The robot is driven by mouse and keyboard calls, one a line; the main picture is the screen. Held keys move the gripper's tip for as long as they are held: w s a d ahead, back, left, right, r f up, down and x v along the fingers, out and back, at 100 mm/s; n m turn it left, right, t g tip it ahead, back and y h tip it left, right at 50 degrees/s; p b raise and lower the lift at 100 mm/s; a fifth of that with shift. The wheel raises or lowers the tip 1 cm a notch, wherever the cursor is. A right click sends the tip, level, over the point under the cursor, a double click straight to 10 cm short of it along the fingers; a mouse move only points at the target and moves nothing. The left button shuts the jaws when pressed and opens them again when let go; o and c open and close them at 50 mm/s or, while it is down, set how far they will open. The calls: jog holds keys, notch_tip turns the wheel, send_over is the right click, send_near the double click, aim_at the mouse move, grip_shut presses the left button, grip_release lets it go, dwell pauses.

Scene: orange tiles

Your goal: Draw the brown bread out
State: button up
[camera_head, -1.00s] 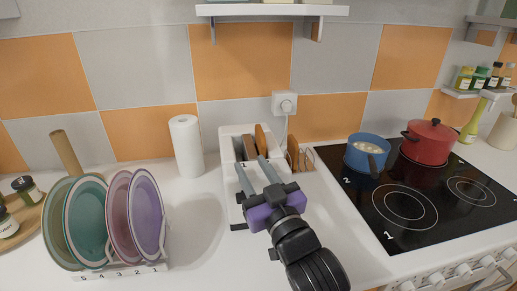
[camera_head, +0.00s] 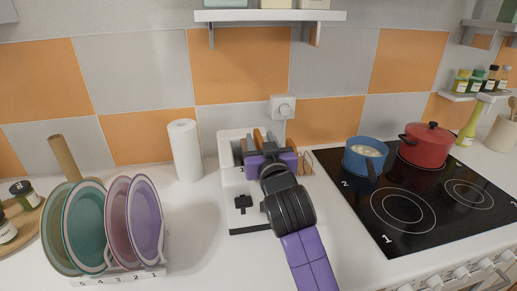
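The white toaster (camera_head: 232,188) stands on the counter with its dark lever on the near face. The top edge of a brown slice of bread (camera_head: 258,136) shows at the back of its slots. My gripper (camera_head: 266,152) is over the toaster top, at the near side of the bread. Its purple and black body hides most of the slots and the lower part of the bread. The fingertips are hidden, so I cannot tell whether they touch the bread or how wide they stand.
A blue pot (camera_head: 366,155) and a red pot (camera_head: 427,146) stand on the black hob. A paper roll (camera_head: 185,150) and a plate rack (camera_head: 120,273) are to the left. A shelf (camera_head: 270,15) hangs above.

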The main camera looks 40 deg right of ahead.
jog(key=shift+x, duration=1.3)
grip_shut()
jog(key=shift+r, duration=0.1)
